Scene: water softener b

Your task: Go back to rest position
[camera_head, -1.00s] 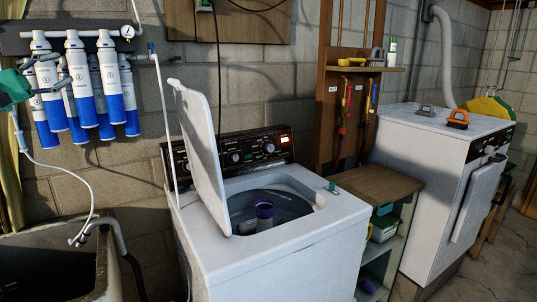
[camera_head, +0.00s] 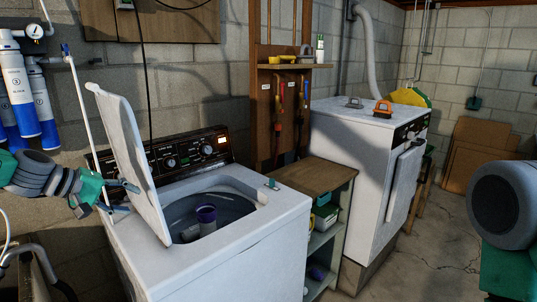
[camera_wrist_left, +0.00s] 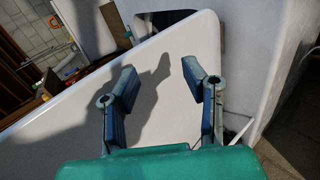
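My left gripper (camera_head: 131,198) is beside the raised lid (camera_head: 128,150) of the white washing machine (camera_head: 235,245), on the lid's left side. In the left wrist view my left gripper (camera_wrist_left: 158,70) is open, with two spread fingers and nothing between them. A pale panel, which looks like the lid (camera_wrist_left: 165,95), lies ahead of the fingers with their shadow on it. I cannot tell whether the fingers touch it. My right arm shows at the right edge of the head view; its gripper is out of view.
A wooden-topped shelf (camera_head: 310,176) and a white dryer (camera_head: 350,165) stand to the right. Filter cylinders (camera_head: 22,90) hang on the left wall. Open floor (camera_head: 440,240) lies at right.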

